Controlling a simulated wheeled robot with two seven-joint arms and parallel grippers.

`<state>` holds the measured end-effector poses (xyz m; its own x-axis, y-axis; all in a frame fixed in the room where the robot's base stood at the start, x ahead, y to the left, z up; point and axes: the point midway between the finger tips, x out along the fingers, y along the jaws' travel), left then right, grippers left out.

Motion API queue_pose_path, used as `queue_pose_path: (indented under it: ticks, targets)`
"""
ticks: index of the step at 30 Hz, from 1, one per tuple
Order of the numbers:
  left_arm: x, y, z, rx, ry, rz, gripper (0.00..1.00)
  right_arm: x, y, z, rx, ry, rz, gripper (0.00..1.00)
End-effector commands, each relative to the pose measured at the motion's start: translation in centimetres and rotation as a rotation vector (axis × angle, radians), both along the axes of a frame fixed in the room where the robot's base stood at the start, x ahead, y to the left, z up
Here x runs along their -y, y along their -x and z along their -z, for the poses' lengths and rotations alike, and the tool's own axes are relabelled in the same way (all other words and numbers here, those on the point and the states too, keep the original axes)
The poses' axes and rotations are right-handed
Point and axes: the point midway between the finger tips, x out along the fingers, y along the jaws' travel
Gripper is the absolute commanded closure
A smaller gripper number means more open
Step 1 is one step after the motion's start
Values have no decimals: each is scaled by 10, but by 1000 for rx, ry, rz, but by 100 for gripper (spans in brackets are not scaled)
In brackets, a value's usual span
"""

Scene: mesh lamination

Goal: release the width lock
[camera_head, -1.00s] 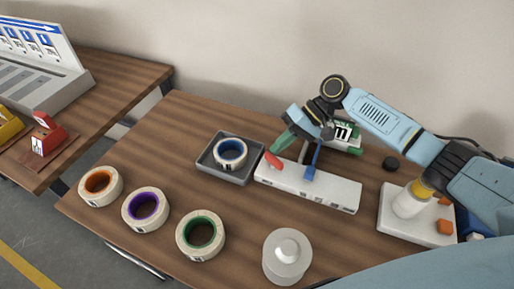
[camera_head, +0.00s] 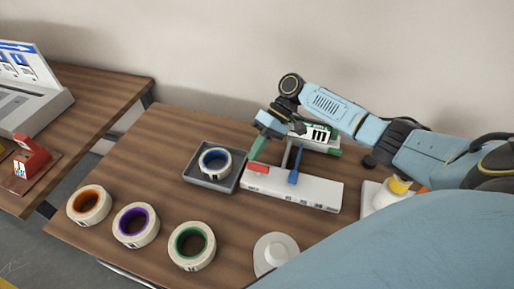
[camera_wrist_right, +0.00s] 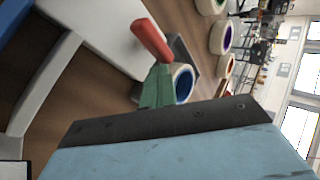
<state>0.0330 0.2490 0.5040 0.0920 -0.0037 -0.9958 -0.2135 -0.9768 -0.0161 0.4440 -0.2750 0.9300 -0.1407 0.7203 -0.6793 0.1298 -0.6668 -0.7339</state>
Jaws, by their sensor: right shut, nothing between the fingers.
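A white laminating device (camera_head: 315,194) stands on the wooden table. It carries a red lever (camera_head: 257,168) at its left end and a blue lever (camera_head: 294,177) near its middle. I cannot tell which one is the width lock. The red lever lies nearly flat along the base. My right gripper (camera_head: 257,149), with green fingers, is shut and empty just above and behind the red lever. In the right wrist view the red lever (camera_wrist_right: 152,40) shows close to the green fingertips (camera_wrist_right: 157,88); I cannot tell whether they touch. My left gripper is not in view.
A grey tray (camera_head: 190,178) with a blue-cored roll (camera_head: 227,156) stands left of the device. Rolls with orange, purple and green cores (camera_head: 176,258) line the front edge. A white round lidded piece (camera_head: 286,241) stands in front.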

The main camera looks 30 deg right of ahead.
Motion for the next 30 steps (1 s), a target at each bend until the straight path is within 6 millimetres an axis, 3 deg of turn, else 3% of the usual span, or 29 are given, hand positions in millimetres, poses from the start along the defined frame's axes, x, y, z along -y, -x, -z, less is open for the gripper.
queue_pose_path:
  ticks: [20,30]
  targets:
    - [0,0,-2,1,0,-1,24,-1,-1,-3,1,0,1,100]
    - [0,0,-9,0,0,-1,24,0,-1,-61,5,1,0,100]
